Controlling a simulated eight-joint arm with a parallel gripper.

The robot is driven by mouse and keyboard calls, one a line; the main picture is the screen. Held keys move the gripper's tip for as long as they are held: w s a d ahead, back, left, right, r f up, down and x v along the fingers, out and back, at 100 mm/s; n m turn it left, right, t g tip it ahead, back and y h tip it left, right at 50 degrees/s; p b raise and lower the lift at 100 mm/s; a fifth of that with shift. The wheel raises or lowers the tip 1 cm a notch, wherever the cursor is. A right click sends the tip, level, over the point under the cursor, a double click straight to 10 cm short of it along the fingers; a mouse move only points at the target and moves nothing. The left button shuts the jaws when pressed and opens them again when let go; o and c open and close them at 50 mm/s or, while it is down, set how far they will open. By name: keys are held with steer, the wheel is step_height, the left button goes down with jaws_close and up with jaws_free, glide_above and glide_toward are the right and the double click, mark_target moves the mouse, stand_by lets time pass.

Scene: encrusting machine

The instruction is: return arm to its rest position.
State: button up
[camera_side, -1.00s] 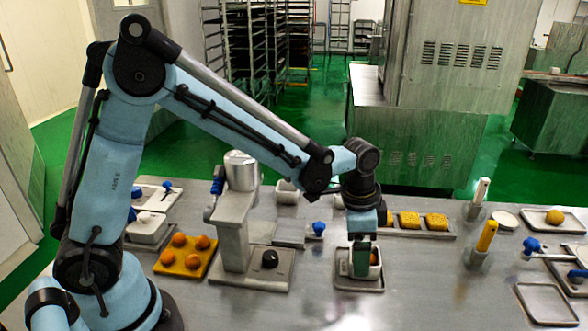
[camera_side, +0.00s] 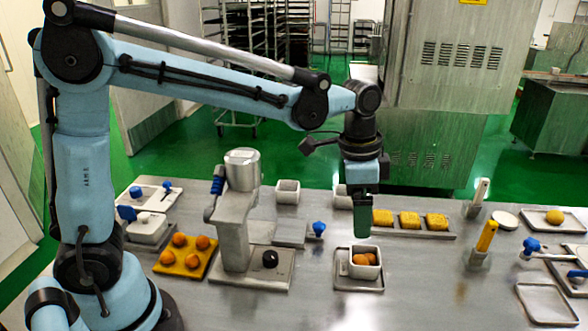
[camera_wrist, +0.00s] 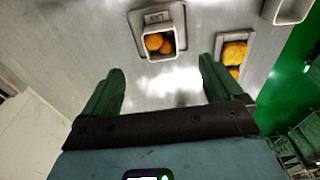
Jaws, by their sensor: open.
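My gripper (camera_side: 366,222) hangs above the steel table (camera_side: 430,285), fingers pointing down, over the back of a small white square container. In the wrist view my gripper (camera_wrist: 160,85) shows its two green fingers spread apart with nothing between them. The white container (camera_side: 352,271) stands on a small grey tray (camera_side: 371,287) and holds orange balls (camera_side: 363,259). The container also shows in the wrist view (camera_wrist: 149,42), ahead of the fingers and apart from them.
An encrusting machine (camera_side: 238,215) stands left of the container, beside a yellow tray with orange balls (camera_side: 192,262). Yellow cakes (camera_side: 409,220) lie in a row behind right. Blue-handled fixtures (camera_side: 531,245) stand at right. The front middle of the table is clear.

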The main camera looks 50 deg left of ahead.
mark_target(359, 253)
steer(key=shift+f, duration=0.1)
steer(key=f, duration=0.8)
steer(key=w+d+f, duration=0.1)
steer(key=f, duration=0.3)
steer(key=shift+r, duration=0.1)
steer(key=shift+r, duration=0.1)
